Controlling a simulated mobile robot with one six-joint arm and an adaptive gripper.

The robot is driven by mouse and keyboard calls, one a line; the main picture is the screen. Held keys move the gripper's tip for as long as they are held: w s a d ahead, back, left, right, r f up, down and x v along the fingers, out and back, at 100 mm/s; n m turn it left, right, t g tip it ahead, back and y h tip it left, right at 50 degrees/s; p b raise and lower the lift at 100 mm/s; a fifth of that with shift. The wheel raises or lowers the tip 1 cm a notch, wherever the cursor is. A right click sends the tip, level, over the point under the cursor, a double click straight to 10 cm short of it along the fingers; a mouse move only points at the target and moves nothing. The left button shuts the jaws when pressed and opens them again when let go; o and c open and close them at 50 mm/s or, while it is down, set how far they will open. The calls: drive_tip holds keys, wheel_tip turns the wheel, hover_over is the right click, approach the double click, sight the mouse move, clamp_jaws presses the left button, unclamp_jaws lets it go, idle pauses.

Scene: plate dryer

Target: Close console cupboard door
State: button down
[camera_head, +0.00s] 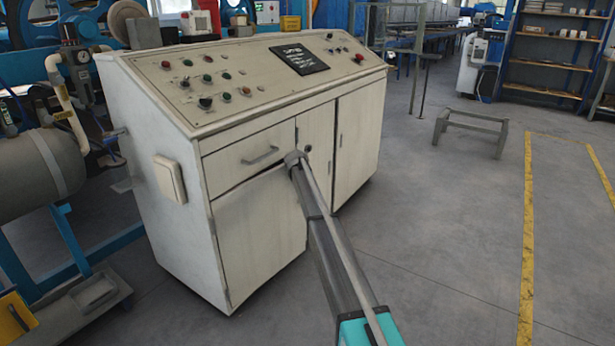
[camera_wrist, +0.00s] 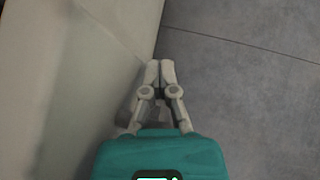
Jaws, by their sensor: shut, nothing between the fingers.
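The pale console (camera_head: 165,130) stands in the head view with a sloped control panel on top. Its lower left cupboard door (camera_head: 258,232) sits below a drawer (camera_head: 250,150). A dark gap shows along the door's top edge, so it looks slightly ajar. My arm crosses in front of the door's right side and hides part of its edge. My gripper (camera_wrist: 160,72) is shut and empty in the wrist view, close beside a pale panel (camera_wrist: 65,80) on the left. I cannot tell whether they touch. The fingers are not clear in the head view.
Grey floor (camera_head: 430,250) is open to the right of the console, with yellow floor lines (camera_head: 528,220) beyond. A low metal frame (camera_head: 470,122) stands behind at the right. A grey tank (camera_head: 40,170) and blue framework crowd the console's left side.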

drive_tip(key=shift+s+a+f, duration=0.1)
drive_tip(key=shift+s+a, duration=0.1)
drive_tip(key=shift+a, duration=0.1)
drive_tip(key=s+d+r+p, duration=0.7)
drive_tip(key=d, duration=0.1)
drive_tip(key=shift+d+r, duration=0.15)
drive_tip(key=shift+d, duration=0.25)
drive_tip(key=shift+s, duration=0.1)
idle(0.5)
